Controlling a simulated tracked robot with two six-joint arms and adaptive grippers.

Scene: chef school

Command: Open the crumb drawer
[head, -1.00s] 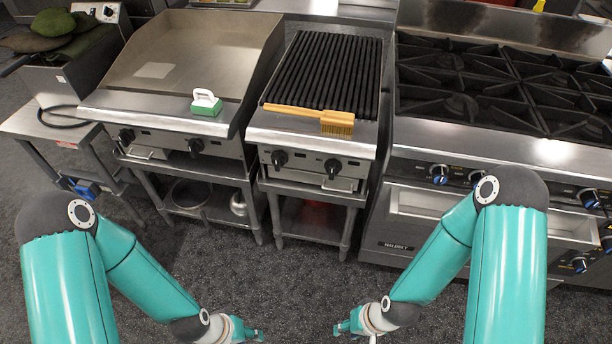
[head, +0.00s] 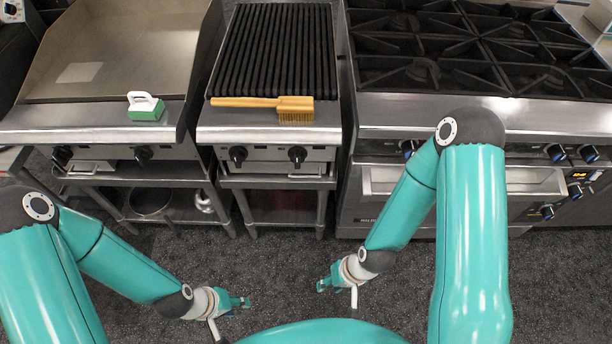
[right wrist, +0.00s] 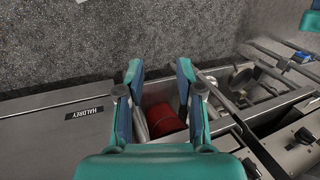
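Under the black-barred grill (head: 275,55) is a steel front with two black knobs. A small pale handle (head: 305,172) shows low on that front, beside the right knob. A similar handle (head: 90,167) shows under the flat griddle (head: 135,50). No label shows which is the crumb drawer, and no drawer visibly stands out. My right gripper (head: 327,281) is in front of the grill, apart from it. In the right wrist view its two fingers (right wrist: 159,72) are spread with nothing between them. My left gripper (head: 242,302) is over the floor to the left; its finger opening is too small to judge.
A wooden-handled brush (head: 262,103) lies across the grill's front ledge. A white-and-green scrubber (head: 145,107) sits on the griddle's edge. A range (head: 470,50) with an oven handle stands right. A red object (right wrist: 163,118) shows in the wrist view. Open floor (head: 290,255) lies between my arms and the appliances.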

